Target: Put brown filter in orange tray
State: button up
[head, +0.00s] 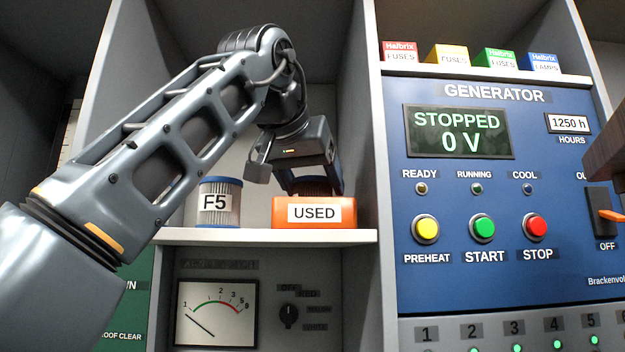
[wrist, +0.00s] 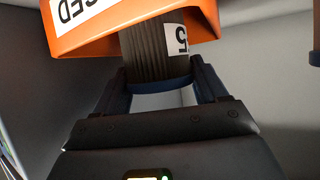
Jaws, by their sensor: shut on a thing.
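The orange tray (head: 280,214), labelled USED, sits on the shelf; its orange wall also shows at the top of the wrist view (wrist: 80,42). My gripper (head: 311,184) is right above the tray, pointing down. It is shut on the brown filter (head: 314,187), whose brown pleats show just over the tray's rim between the fingers. In the wrist view the brown filter (wrist: 150,52) has a dark blue end band and a partly seen label with a 5, and it reaches into the tray's opening. Its far end is hidden, so I cannot tell if it touches the tray's floor.
A whitish-grey filter with blue ends, labelled F5 (head: 218,203), stands left of the tray on the shelf (head: 190,237). A side wall and the blue generator panel (head: 450,270) are close on the right. A dial gauge (head: 217,312) is below the shelf.

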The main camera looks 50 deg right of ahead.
jog(key=o, duration=1.1)
jog(key=shift+f, duration=0.1)
jog(key=b+v, duration=0.2)
jog(key=v, duration=1)
